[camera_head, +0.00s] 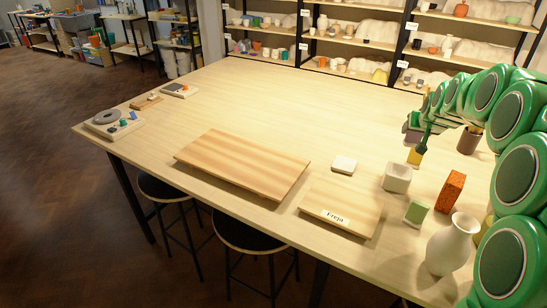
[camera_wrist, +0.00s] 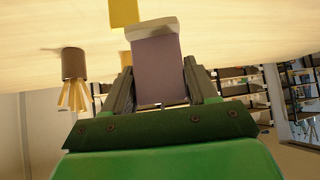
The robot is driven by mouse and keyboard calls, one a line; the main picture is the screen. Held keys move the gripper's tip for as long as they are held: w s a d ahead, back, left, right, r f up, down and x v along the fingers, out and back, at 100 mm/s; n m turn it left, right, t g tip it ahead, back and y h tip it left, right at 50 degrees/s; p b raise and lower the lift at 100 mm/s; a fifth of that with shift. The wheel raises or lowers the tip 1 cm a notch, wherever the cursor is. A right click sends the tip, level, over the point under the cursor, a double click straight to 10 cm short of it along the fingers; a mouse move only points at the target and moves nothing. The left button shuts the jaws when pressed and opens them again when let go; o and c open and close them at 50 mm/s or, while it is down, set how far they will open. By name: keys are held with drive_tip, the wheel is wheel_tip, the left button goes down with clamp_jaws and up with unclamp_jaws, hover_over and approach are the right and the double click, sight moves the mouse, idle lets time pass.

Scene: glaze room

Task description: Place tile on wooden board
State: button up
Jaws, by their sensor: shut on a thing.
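My gripper (camera_wrist: 158,72) is shut on a mauve tile (camera_wrist: 156,88) with a pale edge, held between its two fingers in the wrist view. In the head view the mauve tile (camera_head: 411,131) is partly hidden beside my arm at the table's right. A large plain wooden board (camera_head: 243,163) lies mid-table, well left of my gripper. A smaller wooden board (camera_head: 335,198) with a label reading "Freja" lies near the front edge. Both boards look bare on top. Whether the held tile touches the table is hard to tell.
A brown brush holder (camera_wrist: 74,64) is near. The table (camera_head: 250,100) behind the large board is clear.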

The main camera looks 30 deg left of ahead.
drive_tip(key=s+a+r+n+g+y, duration=0.1)
drive_tip(key=s+a+r+n+y, duration=0.15)
drive_tip(key=s+a, duration=1.5)
drive_tip(key=s+a+r+n+g+y, duration=0.15)
drive_tip(key=s+a+n, duration=0.25)
drive_tip(key=s+a, duration=1.35)
hover_over(254, 163)
drive_tip(key=shift+m, duration=0.25)
drive_tip(key=shift+s+d+f, duration=0.1)
drive_tip(key=shift+d+f, duration=0.05)
drive_tip(key=shift+f, duration=6.3)
drive_tip(key=shift+f, duration=0.15)
